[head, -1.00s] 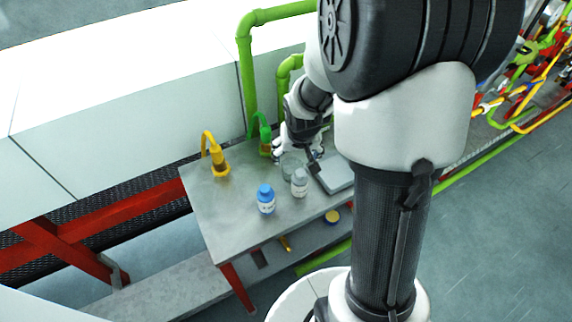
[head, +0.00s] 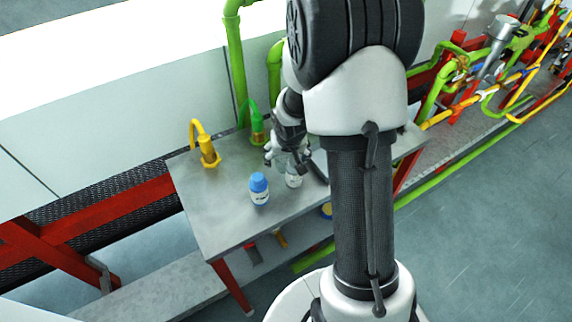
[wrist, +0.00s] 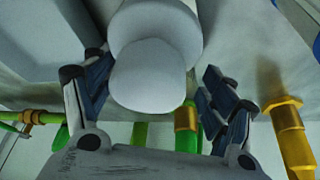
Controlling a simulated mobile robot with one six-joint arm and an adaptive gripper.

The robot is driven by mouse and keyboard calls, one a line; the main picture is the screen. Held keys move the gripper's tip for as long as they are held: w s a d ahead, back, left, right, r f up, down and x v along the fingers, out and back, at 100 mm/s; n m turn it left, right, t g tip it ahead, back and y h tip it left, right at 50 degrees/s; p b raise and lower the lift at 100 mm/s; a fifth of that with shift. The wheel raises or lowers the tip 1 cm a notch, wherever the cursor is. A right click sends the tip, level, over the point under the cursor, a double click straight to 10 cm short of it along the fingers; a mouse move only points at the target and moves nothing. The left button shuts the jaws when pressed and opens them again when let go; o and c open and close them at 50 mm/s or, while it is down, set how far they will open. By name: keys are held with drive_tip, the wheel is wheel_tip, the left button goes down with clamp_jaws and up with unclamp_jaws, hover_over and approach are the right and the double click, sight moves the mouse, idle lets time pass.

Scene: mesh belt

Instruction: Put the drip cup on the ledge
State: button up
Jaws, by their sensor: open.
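My gripper (head: 278,158) is low over the grey bench, close to a pale bottle (head: 294,179) with a light cap. In the wrist view my gripper (wrist: 158,95) has its fingers apart. A white round object (wrist: 148,75), with a wider white round part above it in the picture, shows between them; it looks like that bottle from above. I cannot tell whether the fingers touch it. No object can be clearly picked out as the drip cup, and my arm hides part of the bench. I cannot tell which surface is the ledge.
A blue-capped bottle (head: 259,189) stands on the grey bench (head: 215,205) left of my gripper. A yellow bent pipe (head: 208,150) and a green one (head: 256,125) rise at its back edge. Red frames and coloured pipes (head: 470,75) fill the far right. The bench's front left is clear.

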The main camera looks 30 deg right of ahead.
drive_tip(key=shift+r, duration=0.1)
drive_tip(key=shift+c, duration=0.3)
drive_tip(key=c, duration=1.1)
drive_tip(key=shift+r, duration=0.1)
